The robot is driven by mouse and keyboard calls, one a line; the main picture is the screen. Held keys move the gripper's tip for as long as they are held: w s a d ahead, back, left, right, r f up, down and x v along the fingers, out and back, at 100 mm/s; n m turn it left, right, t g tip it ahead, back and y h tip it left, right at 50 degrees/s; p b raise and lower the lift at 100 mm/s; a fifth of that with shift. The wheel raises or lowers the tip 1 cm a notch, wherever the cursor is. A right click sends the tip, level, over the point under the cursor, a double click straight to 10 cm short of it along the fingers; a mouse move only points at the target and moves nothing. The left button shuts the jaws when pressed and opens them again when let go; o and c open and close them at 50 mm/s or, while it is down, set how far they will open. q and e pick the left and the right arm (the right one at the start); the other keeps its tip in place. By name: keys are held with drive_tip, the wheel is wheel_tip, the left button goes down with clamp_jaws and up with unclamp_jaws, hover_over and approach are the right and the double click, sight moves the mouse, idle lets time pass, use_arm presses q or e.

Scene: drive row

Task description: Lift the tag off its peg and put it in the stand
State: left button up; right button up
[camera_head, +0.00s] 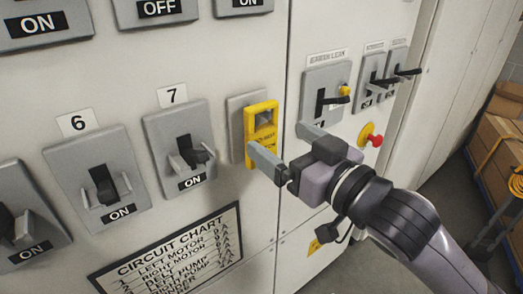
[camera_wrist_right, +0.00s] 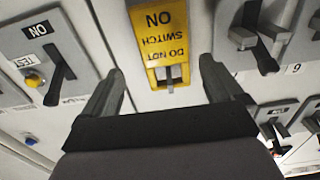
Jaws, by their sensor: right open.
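The yellow tag (camera_head: 261,143) hangs upright on a grey plate on the cabinet front, right of switch 7. In the right wrist view the tag (camera_wrist_right: 163,32) appears upside down, reading "DO NOT SWITCH ON", with a grey peg (camera_wrist_right: 169,74) showing in its window. My right gripper (camera_head: 277,140) is open, one finger overlapping the tag's lower part in the head view. In the wrist view the open right gripper (camera_wrist_right: 161,70) has a finger on each side of the tag, with gaps and no clear contact. I see no stand. My left gripper is out of view.
Switch 7 (camera_head: 181,153) and switch 6 (camera_head: 95,178) stick out left of the tag. The earth leak switch (camera_head: 323,94) and a red knob (camera_head: 376,141) are on the right. A circuit chart (camera_head: 170,250) is below. Cardboard boxes (camera_head: 497,140) stand at far right.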

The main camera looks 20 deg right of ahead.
sight(265, 132)
drive_tip(key=shift+w+a+r, duration=0.1)
drive_tip(key=shift+w+a, duration=0.2)
drive_tip(key=shift+w, duration=0.15)
drive_tip(key=shift+a+x, duration=0.2)
drive_tip(key=shift+x, duration=1.95)
drive_tip(key=c, duration=1.1)
